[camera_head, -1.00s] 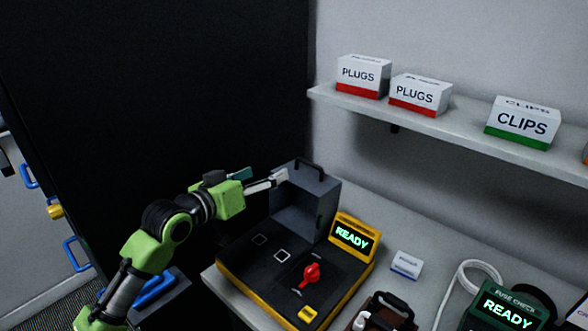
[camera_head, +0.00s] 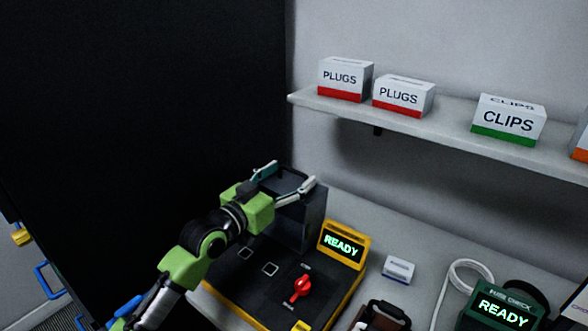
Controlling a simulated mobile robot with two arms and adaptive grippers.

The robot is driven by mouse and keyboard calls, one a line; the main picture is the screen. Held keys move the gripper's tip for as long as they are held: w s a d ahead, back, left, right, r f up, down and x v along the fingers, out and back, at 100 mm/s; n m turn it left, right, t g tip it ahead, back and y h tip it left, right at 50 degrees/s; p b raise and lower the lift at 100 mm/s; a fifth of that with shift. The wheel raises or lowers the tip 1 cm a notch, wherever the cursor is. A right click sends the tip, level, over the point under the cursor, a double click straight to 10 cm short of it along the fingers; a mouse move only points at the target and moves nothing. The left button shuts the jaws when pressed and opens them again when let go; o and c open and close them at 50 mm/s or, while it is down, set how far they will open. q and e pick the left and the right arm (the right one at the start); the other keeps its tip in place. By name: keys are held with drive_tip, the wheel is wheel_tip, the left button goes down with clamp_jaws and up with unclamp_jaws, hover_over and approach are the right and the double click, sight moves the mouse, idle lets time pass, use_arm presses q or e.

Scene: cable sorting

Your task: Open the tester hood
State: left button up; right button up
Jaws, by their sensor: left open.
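The tester (camera_head: 236,282) has a black deck, a yellow body, a red knob (camera_head: 301,288) and a yellow screen unit (camera_head: 344,243) reading READY. Its grey hood (camera_head: 313,219) stands raised at the back of the deck, and the marked squares on the deck are uncovered. My left gripper (camera_head: 288,179) is open at the top of the hood, its fingers spread and empty. The gripper hides the hood's top and handle, and I cannot tell whether the fingers touch it. My right gripper is out of view.
A shelf (camera_head: 420,132) above holds two PLUGS boxes (camera_head: 345,78) and a CLIPS box (camera_head: 508,120). A small white box (camera_head: 398,269), a brown case (camera_head: 383,318), a white cable (camera_head: 446,290) and a green fuse checker (camera_head: 503,310) lie right of the tester. A dark panel (camera_head: 150,110) stands at left.

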use_arm(q)
drive_tip(key=shift+x, duration=1.1)
drive_tip(key=shift+w, duration=0.1)
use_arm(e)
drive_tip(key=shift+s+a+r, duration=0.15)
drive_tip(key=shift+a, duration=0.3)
use_arm(q)
drive_tip(key=shift+c, duration=0.4)
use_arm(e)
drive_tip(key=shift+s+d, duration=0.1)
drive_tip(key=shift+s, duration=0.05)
